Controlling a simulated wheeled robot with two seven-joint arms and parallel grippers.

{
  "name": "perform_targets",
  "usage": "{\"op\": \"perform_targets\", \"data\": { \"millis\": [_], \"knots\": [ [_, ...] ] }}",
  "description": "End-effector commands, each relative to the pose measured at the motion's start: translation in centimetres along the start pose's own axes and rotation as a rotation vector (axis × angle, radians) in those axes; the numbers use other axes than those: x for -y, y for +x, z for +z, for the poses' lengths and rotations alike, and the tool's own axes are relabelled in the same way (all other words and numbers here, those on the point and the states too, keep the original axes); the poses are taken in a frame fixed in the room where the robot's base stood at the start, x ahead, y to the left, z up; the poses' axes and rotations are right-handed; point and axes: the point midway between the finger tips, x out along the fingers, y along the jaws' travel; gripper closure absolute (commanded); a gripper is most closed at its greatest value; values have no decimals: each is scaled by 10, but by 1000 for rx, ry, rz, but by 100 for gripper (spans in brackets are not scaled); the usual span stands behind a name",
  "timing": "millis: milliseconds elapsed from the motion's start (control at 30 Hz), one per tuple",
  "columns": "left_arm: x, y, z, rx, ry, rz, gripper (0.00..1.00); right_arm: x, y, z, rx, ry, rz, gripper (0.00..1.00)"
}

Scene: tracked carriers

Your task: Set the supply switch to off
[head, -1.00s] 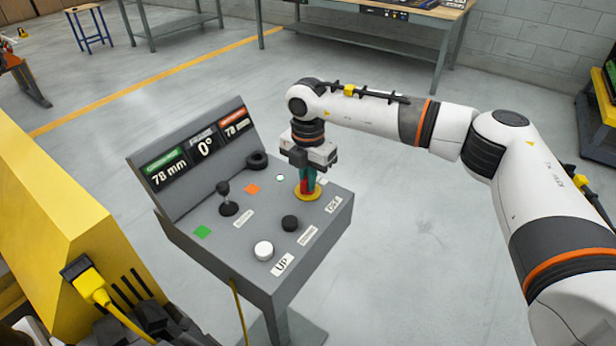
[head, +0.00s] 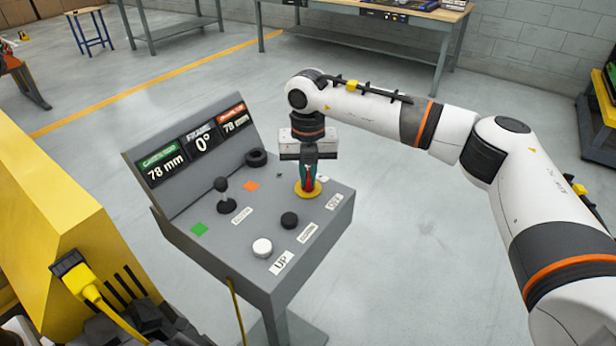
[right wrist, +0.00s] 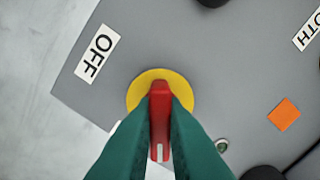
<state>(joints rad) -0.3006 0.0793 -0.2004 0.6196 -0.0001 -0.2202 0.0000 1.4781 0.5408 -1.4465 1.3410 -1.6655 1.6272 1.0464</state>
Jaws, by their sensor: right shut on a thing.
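The supply switch shows as a red handle (right wrist: 160,118) on a round yellow plate (right wrist: 133,90), set in the sloped grey console. The yellow plate also shows in the head view (head: 309,193). My right gripper (head: 308,181) points down from above, its green fingers shut on the red handle; the fingers (right wrist: 160,112) hide the handle's sides in the right wrist view. A white OFF label (right wrist: 98,54) lies on the panel beside the plate, also seen in the head view (head: 334,201). My left gripper is not identifiable.
A yellow machine (head: 45,215) stands at left. Open floor lies right of the console.

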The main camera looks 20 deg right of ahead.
Motion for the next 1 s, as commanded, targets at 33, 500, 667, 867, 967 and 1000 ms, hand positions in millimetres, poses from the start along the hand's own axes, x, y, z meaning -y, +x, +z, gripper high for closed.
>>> {"op": "perform_targets", "data": {
  "millis": [33,500,667,867,967,1000],
  "knots": [
    [0,3,0,0,0,0,64,0,1,0,-2,-43,-2,100],
    [0,14,0,2,0,0,64,0,0,0,-2,-487,-1,100],
    [0,17,0,2,0,0,64,0,0,0,-1,-626,0,100],
    [0,20,-1,2,0,0,64,0,-1,0,-2,-765,-1,100],
    [0,20,-1,2,0,0,64,0,-1,0,-3,-818,-1,100],
    [0,21,-1,2,0,0,64,0,-1,0,-3,-836,-1,100]
  ]
}}
